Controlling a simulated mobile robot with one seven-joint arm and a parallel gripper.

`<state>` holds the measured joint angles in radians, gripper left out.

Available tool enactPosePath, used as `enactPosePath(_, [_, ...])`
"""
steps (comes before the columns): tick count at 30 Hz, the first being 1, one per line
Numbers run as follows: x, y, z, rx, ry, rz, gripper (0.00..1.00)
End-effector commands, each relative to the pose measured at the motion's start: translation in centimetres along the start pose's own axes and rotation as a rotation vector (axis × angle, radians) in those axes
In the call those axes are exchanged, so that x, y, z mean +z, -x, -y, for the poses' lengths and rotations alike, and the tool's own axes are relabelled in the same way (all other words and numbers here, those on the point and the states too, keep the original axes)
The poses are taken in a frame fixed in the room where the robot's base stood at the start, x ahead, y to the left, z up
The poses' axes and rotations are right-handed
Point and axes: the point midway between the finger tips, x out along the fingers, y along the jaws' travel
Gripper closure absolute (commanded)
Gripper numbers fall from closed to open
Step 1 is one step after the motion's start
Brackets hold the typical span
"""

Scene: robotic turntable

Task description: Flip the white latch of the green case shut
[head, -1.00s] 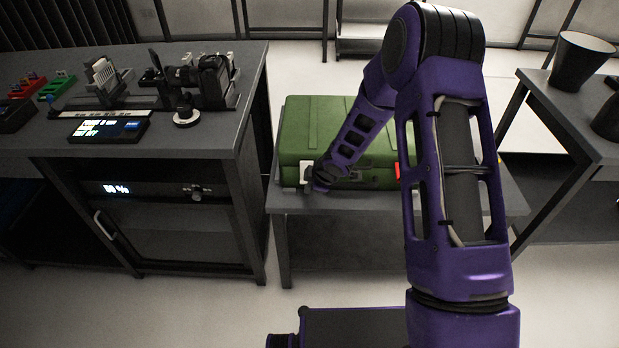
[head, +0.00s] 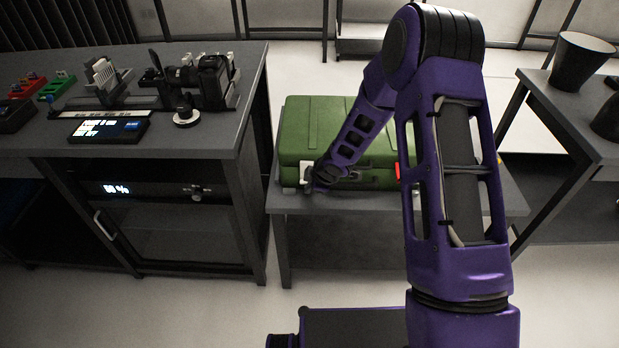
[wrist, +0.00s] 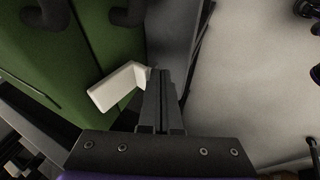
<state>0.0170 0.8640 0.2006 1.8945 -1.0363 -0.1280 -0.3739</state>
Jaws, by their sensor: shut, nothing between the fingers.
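The green case (head: 318,128) stands on the low dark table, its lid down. In the wrist view the case's green side (wrist: 52,62) fills the left. The white latch (wrist: 118,86) is an L-shaped piece that juts out from the case side. It also shows in the head view (head: 306,171) at the front left of the case, partly behind my wrist. My gripper (wrist: 161,72) is shut and empty, its fingertips close beside the latch's right end. I cannot tell whether they touch.
The low table (head: 385,203) has a bare strip before the case. A red part (head: 397,171) shows on the case front to the right of my wrist. A workbench (head: 222,138) with instruments stands close on the left. Another table (head: 570,125) with dark vessels is at right.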

Motion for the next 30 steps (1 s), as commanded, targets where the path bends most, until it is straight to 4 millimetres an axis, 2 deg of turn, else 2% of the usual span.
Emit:
enactPosePath(14, [0.0, 0.0, 0.0, 0.000, 0.000, 0.000, 1.00])
enactPosePath(30, [-0.5, 1.5, -0.9, 0.005, 0.000, -0.001, 1.00])
